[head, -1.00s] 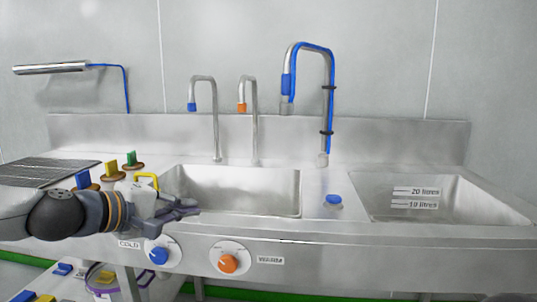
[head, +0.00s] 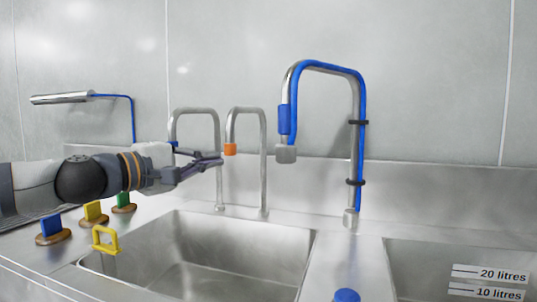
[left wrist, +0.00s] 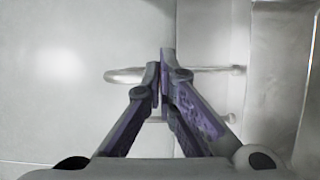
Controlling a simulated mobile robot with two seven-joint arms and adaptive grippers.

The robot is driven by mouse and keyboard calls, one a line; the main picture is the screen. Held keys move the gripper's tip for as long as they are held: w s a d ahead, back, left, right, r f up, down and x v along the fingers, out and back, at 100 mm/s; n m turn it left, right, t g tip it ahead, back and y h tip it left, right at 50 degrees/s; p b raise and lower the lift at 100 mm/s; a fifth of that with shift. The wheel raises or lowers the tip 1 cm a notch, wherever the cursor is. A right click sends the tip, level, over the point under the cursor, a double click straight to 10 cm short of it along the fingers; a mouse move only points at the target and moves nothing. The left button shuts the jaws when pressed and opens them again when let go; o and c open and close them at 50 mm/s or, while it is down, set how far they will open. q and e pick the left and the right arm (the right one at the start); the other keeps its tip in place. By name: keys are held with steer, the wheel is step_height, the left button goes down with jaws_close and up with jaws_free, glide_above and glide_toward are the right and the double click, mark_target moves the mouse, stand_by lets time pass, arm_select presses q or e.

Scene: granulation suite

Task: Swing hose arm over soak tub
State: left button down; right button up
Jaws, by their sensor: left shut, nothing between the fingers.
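The hose arm (head: 322,66) is a tall bent steel pipe with a blue hose along it, rising behind the ledge between the two basins. Its spout end (head: 286,153) points down on the left, toward the left basin's side. The soak tub (head: 420,262), with litre marks, is the basin at the right, partly cut off by the frame. My left gripper (head: 221,160) is shut and empty in front of the thin taps, left of the spout and apart from it. The left wrist view shows its fingertips (left wrist: 163,65) together, with a tap pipe (left wrist: 215,69) behind them. My right gripper is not visible.
Two thin taps, one with an orange tip (head: 230,149), stand behind the left basin (head: 190,250). A blue knob (head: 346,295) sits on the ledge between the basins. Blue, yellow (head: 94,212) and green blocks stand at the left. The wall is close behind.

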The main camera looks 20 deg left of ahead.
arm_select(q)
steer(key=w+d+b, duration=0.2)
steer(key=w+d, duration=0.6)
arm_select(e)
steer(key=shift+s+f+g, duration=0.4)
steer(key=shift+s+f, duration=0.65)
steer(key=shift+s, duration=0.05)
arm_select(q)
steer(key=shift+d, duration=0.1)
